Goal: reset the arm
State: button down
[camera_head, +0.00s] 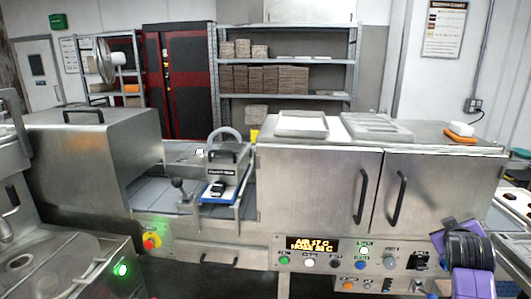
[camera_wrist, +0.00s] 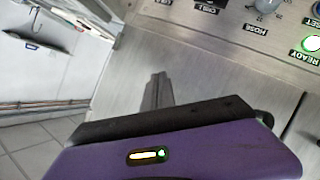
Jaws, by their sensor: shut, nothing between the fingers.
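My arm, purple and black, shows at the lower right of the head view, in front of the machine's control panel (camera_head: 350,262). In the wrist view my gripper (camera_wrist: 158,78) is shut, its dark grey fingers together with nothing between them. The fingers point toward a bare brushed-metal face, with no object at their tips. I cannot make out the fingertips in the head view.
The panel's knobs and lit green button (camera_wrist: 312,43) are close by at the upper right of the wrist view. A steel cabinet (camera_head: 315,185) with black handles stands above the panel. A red stop button (camera_head: 151,242) is further left. Pale floor (camera_wrist: 40,145) shows at the wrist view's lower left.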

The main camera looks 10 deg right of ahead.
jog(key=s+a+f+t+y, duration=0.1)
jog(key=s+a+f+t, duration=0.15)
jog(key=s+a, duration=0.45)
jog(key=s+a+f+t+y+b, duration=0.1)
jog(key=s+a+f+t, duration=0.15)
jog(key=a, duration=0.85)
jog(key=s+a+f+t+y, duration=0.25)
jog(key=s+a, duration=0.25)
jog(key=a, duration=0.5)
jog(key=s+a+f+y, duration=0.1)
jog(key=s+a+y, duration=0.1)
jog(key=s+a, duration=0.3)
jog(key=s+a+f+n+g+y+b, duration=0.1)
jog(key=s+a, duration=0.5)
jog(key=s, duration=0.7)
jog(key=s+a+f+g+y, duration=0.1)
jog(key=s+a+y, duration=0.1)
jog(key=s+a, duration=0.3)
jog(key=s, duration=0.4)
jog(key=shift+s+a+n+y, duration=0.25)
jog(key=shift+s+n+y, duration=0.1)
jog(key=shift+s+n, duration=0.05)
jog(key=c, duration=2.2)
grip_release()
